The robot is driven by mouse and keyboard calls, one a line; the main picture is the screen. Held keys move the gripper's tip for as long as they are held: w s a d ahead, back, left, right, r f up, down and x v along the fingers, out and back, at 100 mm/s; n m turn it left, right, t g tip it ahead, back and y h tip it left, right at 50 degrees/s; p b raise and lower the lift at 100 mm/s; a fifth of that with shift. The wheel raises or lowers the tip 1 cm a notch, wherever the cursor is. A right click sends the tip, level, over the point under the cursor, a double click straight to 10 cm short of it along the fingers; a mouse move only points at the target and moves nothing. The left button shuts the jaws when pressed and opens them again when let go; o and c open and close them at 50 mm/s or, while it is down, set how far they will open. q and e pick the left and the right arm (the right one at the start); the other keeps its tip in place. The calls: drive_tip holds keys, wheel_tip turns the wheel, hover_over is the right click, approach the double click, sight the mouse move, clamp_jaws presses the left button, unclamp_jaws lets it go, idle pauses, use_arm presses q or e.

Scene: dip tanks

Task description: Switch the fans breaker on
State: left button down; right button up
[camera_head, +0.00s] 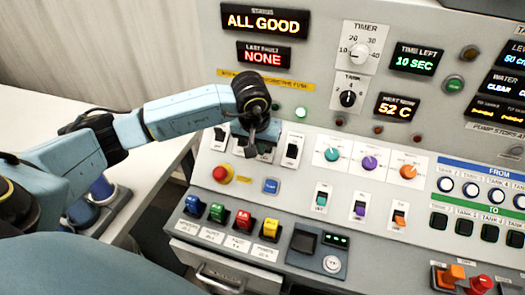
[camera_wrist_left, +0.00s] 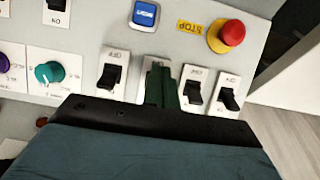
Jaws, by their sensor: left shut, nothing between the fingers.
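A row of black toggle breakers on white plates sits on the sloped panel. The rightmost breaker (camera_head: 292,150) shows clear of my gripper, and the leftmost breaker (camera_head: 220,134) shows just left of it. I cannot read which one is the fans breaker. My left gripper (camera_head: 251,148) is shut and empty, fingers pointing down over the middle breakers and partly hiding them. In the left wrist view its dark fingers (camera_wrist_left: 162,88) cover one breaker, between a breaker (camera_wrist_left: 111,77) at left and another breaker (camera_wrist_left: 193,91) at right. Contact cannot be told. My right gripper is out of view.
A red stop button (camera_head: 221,174) and a blue button (camera_head: 271,186) lie below the breakers. Coloured knobs (camera_head: 369,162) are to the right. Coloured rockers (camera_head: 243,219) line the lower ledge. The upright display panel (camera_head: 264,22) stands behind the gripper.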

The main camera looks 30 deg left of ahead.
use_arm(q)
drive_tip(key=shift+f, duration=0.15)
drive_tip(key=shift+f+b, duration=1.4)
drive_tip(key=shift+b, duration=0.15)
drive_tip(key=shift+f, duration=0.1)
drive_tip(key=shift+w+a+r+b, duration=0.15)
drive_tip(key=shift+w+r+b, duration=0.1)
drive_tip(key=shift+w, duration=0.25)
drive_tip(key=shift+w+a+r+b, duration=0.1)
drive_tip(key=shift+w+r+b, duration=0.1)
drive_tip(key=shift+w, duration=0.35)
drive_tip(key=shift+w+a, duration=0.1)
drive_tip(key=shift+w, duration=0.15)
drive_tip(key=shift+s+d+r+p, duration=0.15)
drive_tip(key=shift+s+r+p, duration=0.2)
drive_tip(key=shift+s, duration=0.3)
drive_tip(key=shift+s+d+r+p, duration=0.2)
drive_tip(key=shift+s+r+p, duration=0.1)
drive_tip(key=shift+s, duration=0.4)
drive_tip(key=shift+s+d+r+p, duration=0.15)
drive_tip(key=shift+s+r+p, duration=0.2)
drive_tip(key=shift+s, duration=0.3)
